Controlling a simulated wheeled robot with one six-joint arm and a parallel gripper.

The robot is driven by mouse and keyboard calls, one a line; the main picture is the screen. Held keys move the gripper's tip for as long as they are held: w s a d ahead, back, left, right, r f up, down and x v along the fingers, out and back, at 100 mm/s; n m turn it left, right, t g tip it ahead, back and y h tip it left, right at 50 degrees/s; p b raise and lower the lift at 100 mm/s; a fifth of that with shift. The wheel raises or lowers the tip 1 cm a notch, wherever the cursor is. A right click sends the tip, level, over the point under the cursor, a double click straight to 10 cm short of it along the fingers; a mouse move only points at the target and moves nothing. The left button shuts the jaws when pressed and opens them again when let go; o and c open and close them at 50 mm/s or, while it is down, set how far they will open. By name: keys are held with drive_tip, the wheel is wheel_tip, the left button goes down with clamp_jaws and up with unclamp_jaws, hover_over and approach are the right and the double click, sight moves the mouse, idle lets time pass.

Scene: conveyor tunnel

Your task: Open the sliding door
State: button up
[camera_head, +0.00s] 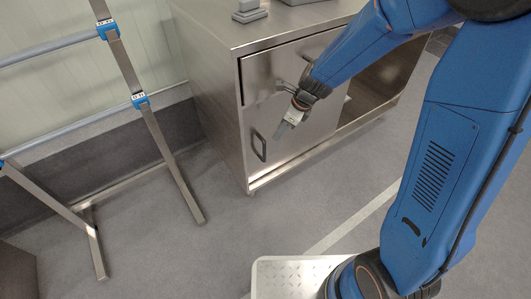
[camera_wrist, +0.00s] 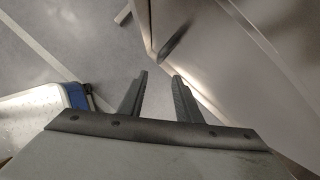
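The sliding door (camera_head: 308,130) is a plain metal panel on the lower left front of a steel cabinet. Its dark bar handle (camera_head: 258,145) stands upright near the door's left edge. A dark bar that looks like this handle (camera_wrist: 174,42) shows in the wrist view, beyond my fingertips. The handle appears apart from the fingers.
The steel cabinet (camera_head: 215,85) has a drawer (camera_head: 272,75) above the door and an open compartment (camera_head: 375,92) to the right. A metal frame (camera_head: 150,115) with blue clamps stands left of the cabinet. The floor (camera_head: 205,245) before the door's left end is clear.

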sight(265, 159)
drive_tip(key=x, duration=1.6)
drive_tip(key=shift+w+a+f, duration=0.1)
drive_tip(key=shift+f, duration=0.25)
drive_tip(key=shift+c, duration=0.7)
clamp_jaws()
